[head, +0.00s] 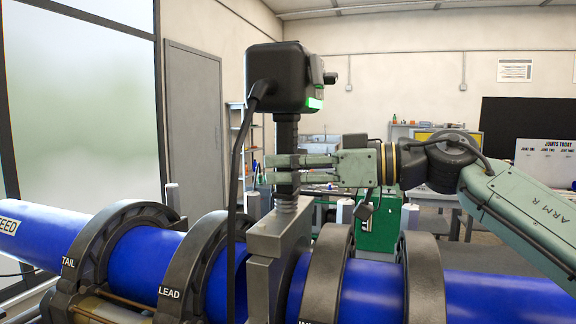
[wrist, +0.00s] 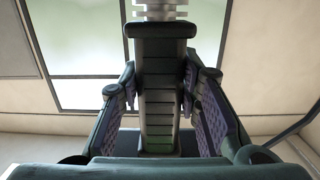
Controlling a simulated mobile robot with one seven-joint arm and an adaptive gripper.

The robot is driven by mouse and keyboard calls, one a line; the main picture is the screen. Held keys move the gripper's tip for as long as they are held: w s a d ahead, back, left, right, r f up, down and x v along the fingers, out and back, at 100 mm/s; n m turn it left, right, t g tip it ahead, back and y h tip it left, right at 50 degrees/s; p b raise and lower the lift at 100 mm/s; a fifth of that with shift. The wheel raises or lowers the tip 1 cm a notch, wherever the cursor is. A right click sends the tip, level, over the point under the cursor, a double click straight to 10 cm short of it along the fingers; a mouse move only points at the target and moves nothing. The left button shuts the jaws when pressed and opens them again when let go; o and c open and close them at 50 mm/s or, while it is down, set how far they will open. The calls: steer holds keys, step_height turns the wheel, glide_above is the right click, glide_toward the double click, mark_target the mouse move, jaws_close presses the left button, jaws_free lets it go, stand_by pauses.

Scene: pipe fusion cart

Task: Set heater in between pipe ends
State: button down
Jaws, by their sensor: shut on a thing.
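The heater has a black head box (head: 277,80) with a lit green display, a dark ribbed handle and a grey plate (head: 263,272) at the bottom. My gripper (head: 284,174) is shut on the handle below the box and holds the heater upright. The wrist view shows the fingers on both sides of the handle (wrist: 158,100). The plate hangs between the left blue pipe (head: 140,250) and the right blue pipe (head: 372,290). A narrow gap shows left of the plate; contact on the right cannot be told. The plate's lower edge is out of view.
Dark clamp rings stand around the pipes, including TAIL (head: 95,250), LEAD (head: 195,265) and two on the right (head: 328,275). The heater's black cable (head: 234,170) hangs in front of the left pipe end. A green cabinet (head: 380,225) stands behind.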

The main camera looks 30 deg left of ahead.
steer(key=shift+s+r, duration=0.1)
steer(key=shift+r, duration=0.2)
stand_by(0.6)
steer(key=shift+d+f+p, duration=0.1)
steer(key=shift+d+p, duration=0.15)
steer(key=shift+p, duration=0.15)
stand_by(0.9)
steer(key=c, duration=1.4)
jaws_free()
steer(key=shift+d, duration=0.15)
steer(key=o, duration=0.3)
steer(key=shift+f, duration=0.55)
steer(key=shift+d+r, duration=0.15)
steer(key=v, duration=1.1)
steer(key=shift+d+r, duration=0.3)
steer(key=shift+r, duration=0.05)
steer(key=shift+f, duration=0.1)
